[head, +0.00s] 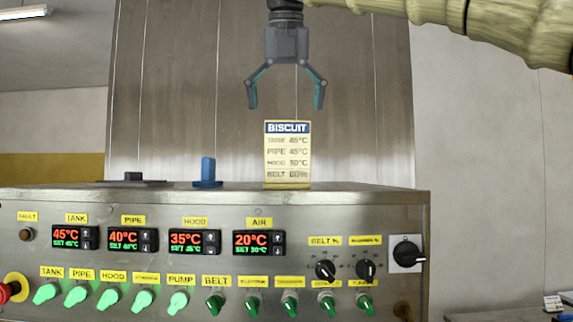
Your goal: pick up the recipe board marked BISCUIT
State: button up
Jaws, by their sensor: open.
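The recipe board (287,160) is a yellow upright card with a dark blue header reading BISCUIT. It stands on top of the control cabinet (350,189), right of the middle of its top. Its lines read TANK 45°C, PIPE 45°C, HOOD 10°C and a BELT line that I cannot read clearly. My gripper (286,100) points down with its two fingers spread wide. It is empty and appears above the board, with a gap between the fingertips and the board's top edge.
A blue block-like piece (208,174) and a flat dark piece with a knob (133,179) sit on the cabinet top, left of the board. The cabinet front carries displays, green switches and black knobs. A tall metal panel (190,100) rises behind.

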aim_at(287, 122)
jog(key=shift+w+f, duration=1.1)
jog(key=shift+f, duration=0.1)
jog(key=shift+s+d+f+p, duration=0.15)
jog(key=shift+f+p, duration=0.3)
jog(key=shift+p, duration=0.35)
jog(key=p+x, duration=0.1)
jog(key=x, duration=0.2)
jog(key=shift+d, duration=0.1)
jog(key=shift+w+f, duration=0.3)
jog(key=shift+f, duration=0.1)
jog(key=shift+s, duration=0.2)
jog(key=shift+w, duration=0.15)
jog(key=c, duration=1.4)
